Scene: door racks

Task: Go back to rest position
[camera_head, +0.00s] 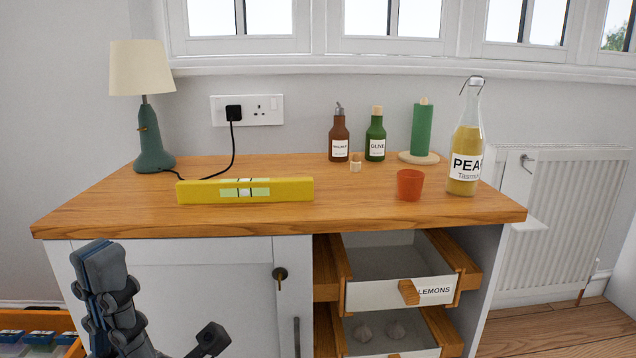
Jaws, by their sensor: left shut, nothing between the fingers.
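My left gripper (101,264) is at the lower left, in front of the white cabinet door (190,275). It is dark blue-grey, points upward and is shut. No object shows in it, and it appears apart from the cabinet. The lower part of its arm is cut off by the bottom edge of the picture. My right gripper is not in view.
An upper drawer labelled LEMONS (375,294) and a lower drawer (412,353) stand open. An orange crate (50,317) is lower left.

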